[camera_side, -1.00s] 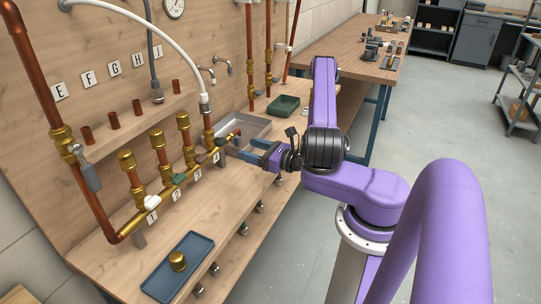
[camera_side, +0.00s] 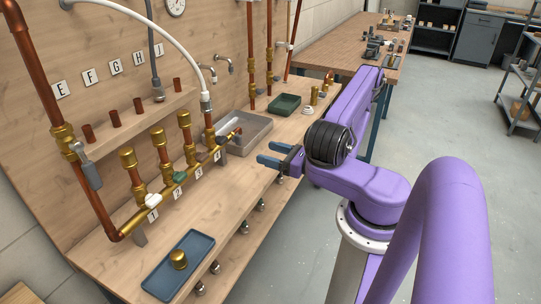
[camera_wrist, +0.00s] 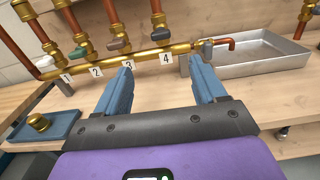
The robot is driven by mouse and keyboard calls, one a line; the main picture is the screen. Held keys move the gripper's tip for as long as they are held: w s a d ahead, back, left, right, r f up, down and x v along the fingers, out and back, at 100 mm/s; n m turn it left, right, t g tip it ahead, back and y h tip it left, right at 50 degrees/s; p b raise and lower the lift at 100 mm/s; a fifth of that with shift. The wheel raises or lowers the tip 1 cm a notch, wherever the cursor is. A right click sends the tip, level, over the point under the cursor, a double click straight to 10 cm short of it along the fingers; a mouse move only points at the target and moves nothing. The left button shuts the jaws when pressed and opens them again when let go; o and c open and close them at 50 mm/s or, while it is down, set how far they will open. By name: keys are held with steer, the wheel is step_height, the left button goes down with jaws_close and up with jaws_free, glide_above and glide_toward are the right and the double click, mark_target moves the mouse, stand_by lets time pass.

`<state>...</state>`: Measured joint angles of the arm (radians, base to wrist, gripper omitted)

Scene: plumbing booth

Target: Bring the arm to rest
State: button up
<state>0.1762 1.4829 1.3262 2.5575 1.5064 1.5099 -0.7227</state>
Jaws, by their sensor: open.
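My gripper (camera_side: 272,153) is open and empty. In the side view its two blue fingers point left, above the bench (camera_side: 225,180) near its front edge. In the wrist view the fingers (camera_wrist: 162,80) reach toward the brass manifold (camera_wrist: 105,65) with nothing between them. The manifold also shows in the side view (camera_side: 187,174), with number labels 1 to 4 and several upright copper and brass pipes. My gripper is apart from the manifold.
A blue tray (camera_side: 200,252) with a brass cap (camera_side: 178,260) lies at the front of the bench. A grey metal tray (camera_side: 262,125) and a green tray (camera_side: 285,105) stand farther back. Free floor lies to the right.

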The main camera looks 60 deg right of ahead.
steer(key=a+r+n+g+y, duration=0.5)
steer(key=a+n+g+y, duration=0.7)
steer(key=n+y, duration=0.35)
steer(key=s+a+r+n+g+h, duration=0.3)
steer(key=s+n+h, duration=0.4)
steer(key=n, duration=0.9)
steer(key=s+a+r+n+g+h, duration=0.2)
steer(key=s+n+h, duration=0.6)
steer(key=n, duration=0.9)
steer(key=shift+s+a+r+g, duration=0.25)
steer(key=shift+a+r+g, duration=0.15)
steer(key=shift+a+r, duration=1.05)
steer(key=shift+a+f, duration=0.2)
steer(key=shift+f, duration=0.05)
